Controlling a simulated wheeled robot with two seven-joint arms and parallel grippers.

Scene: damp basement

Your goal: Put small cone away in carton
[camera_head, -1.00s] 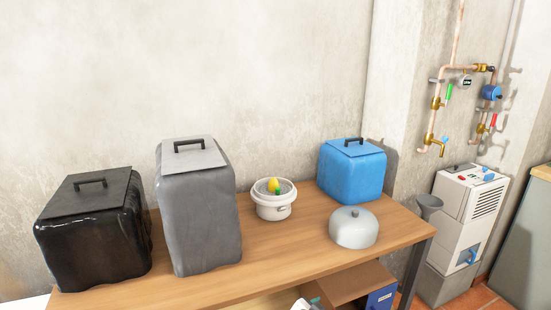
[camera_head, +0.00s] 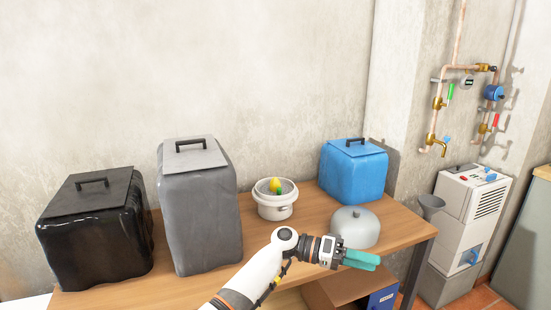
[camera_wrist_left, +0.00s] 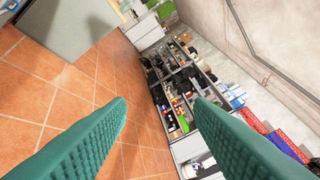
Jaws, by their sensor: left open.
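My left gripper (camera_head: 362,260) reaches in from the bottom of the head view, its teal fingers over the front right of the table. In the left wrist view (camera_wrist_left: 159,108) its fingers are spread with nothing between them. A brown, carton-like box (camera_head: 343,284) sits below the tabletop, partly hidden by my left arm. I cannot make out a small cone for certain. A yellow piece (camera_head: 275,185) and a green one lie in a white pot (camera_head: 275,210); their exact shapes are too small to tell. My right gripper is out of view.
A black bin (camera_head: 93,228), a tall grey bin (camera_head: 199,215), a blue bin (camera_head: 352,172) and a grey dome (camera_head: 354,228) stand on the wooden table (camera_head: 250,240). A blue binder (camera_head: 382,298) is below. The left wrist view shows crowded shelving (camera_wrist_left: 180,95) and tiled floor (camera_wrist_left: 60,75).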

